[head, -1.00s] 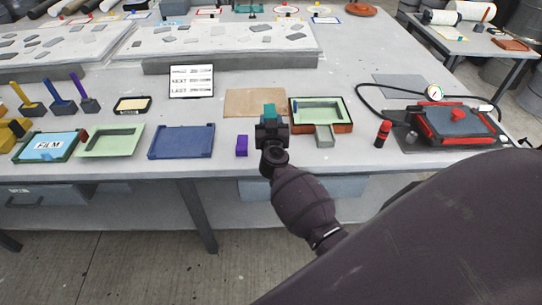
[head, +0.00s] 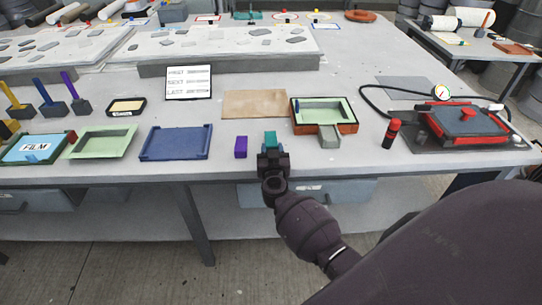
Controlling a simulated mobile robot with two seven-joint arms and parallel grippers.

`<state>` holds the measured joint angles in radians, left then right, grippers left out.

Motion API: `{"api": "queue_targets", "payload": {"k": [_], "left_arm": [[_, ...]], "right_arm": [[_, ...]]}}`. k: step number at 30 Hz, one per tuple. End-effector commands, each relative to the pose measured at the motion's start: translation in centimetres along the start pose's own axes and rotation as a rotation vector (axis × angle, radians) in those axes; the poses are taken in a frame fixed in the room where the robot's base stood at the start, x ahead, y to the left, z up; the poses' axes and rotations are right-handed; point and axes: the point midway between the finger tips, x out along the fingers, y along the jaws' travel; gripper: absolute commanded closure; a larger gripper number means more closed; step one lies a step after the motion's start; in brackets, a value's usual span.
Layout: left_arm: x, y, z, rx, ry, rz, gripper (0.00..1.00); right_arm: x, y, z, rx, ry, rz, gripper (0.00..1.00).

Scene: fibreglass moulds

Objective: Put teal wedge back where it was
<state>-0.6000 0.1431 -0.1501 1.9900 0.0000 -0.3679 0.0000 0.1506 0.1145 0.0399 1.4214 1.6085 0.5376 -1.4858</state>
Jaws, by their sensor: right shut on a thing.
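The teal wedge (head: 270,138) shows at the tips of my right gripper (head: 271,150). The right gripper is shut on it, at the front edge of the grey table, and its jaws hide the lower part of the wedge. I cannot tell whether the wedge touches the table top. A purple block (head: 241,147) stands on the table just left of the gripper, apart from it. My left gripper is not in view.
Right of the gripper is a green mould in an orange-brown frame (head: 351,128). Behind is a tan board (head: 255,104). Left are a blue tray (head: 176,154) and a green tray (head: 122,150). A red clamped mould (head: 462,139) with hose and gauge sits right.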

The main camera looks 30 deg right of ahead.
Motion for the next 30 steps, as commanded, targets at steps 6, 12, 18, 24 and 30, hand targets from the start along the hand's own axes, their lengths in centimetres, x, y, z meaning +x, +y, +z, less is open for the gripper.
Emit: {"api": "queue_targets", "payload": {"k": [6,12,18,24,30], "left_arm": [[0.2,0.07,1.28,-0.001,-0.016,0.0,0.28],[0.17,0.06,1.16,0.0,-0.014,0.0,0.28],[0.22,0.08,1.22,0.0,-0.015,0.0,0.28],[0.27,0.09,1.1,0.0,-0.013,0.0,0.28],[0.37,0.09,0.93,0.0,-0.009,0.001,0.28]], "right_arm": [[0.04,0.05,1.16,-0.001,0.001,0.001,0.82],[0.03,0.03,1.18,0.0,0.001,0.001,0.82],[0.02,0.03,1.61,0.001,0.001,0.001,0.55],[0.01,0.03,1.59,0.001,0.001,0.001,0.33],[0.01,0.04,1.57,0.0,0.0,0.001,0.33]]}}
